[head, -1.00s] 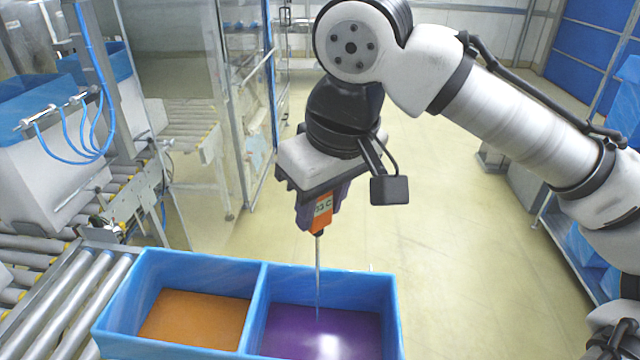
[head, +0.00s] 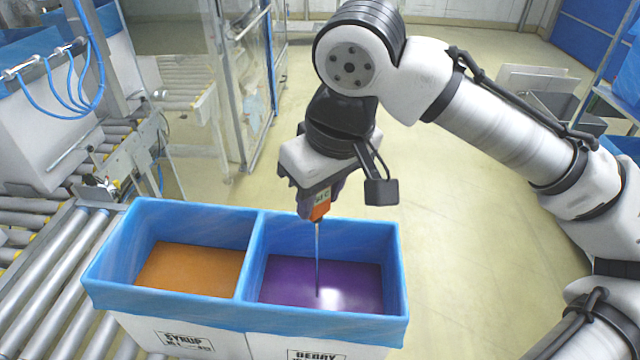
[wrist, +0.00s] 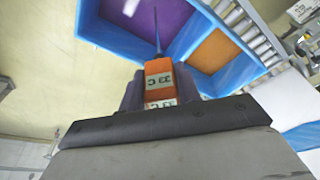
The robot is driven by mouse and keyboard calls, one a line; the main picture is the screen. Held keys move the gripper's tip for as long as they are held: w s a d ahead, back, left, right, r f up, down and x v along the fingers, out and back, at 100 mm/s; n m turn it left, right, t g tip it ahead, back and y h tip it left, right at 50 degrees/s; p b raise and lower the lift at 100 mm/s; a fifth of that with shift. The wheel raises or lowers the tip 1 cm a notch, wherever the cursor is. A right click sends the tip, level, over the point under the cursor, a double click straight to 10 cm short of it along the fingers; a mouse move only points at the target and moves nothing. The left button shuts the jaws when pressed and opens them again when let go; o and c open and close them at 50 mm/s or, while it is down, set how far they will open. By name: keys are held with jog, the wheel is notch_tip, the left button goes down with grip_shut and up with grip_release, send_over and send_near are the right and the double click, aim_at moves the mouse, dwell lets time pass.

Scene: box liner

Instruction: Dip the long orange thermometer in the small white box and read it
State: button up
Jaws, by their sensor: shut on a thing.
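The long orange thermometer (head: 318,210) is upright with its thin metal probe pointing down. My gripper (head: 315,198) is shut on its orange body, above the white box labelled BERRY (head: 290,347). This box has a blue liner and purple liquid (head: 345,288). The probe reaches down inside the liner, its tip over or at the purple surface; I cannot tell if it is immersed. In the wrist view, the thermometer (wrist: 158,82) sits between my gripper's fingers (wrist: 158,92), and its displays seem to read 33 C, seen turned.
A second white box labelled SYRUP (head: 185,338), with a blue liner and orange liquid (head: 190,270), adjoins on the left. A roller conveyor (head: 45,270) runs at the left, with a larger lined bin (head: 40,140) behind.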

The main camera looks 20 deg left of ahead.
notch_tip(320, 180, down, 14)
jog(key=b, duration=0.8)
dwell(1.4)
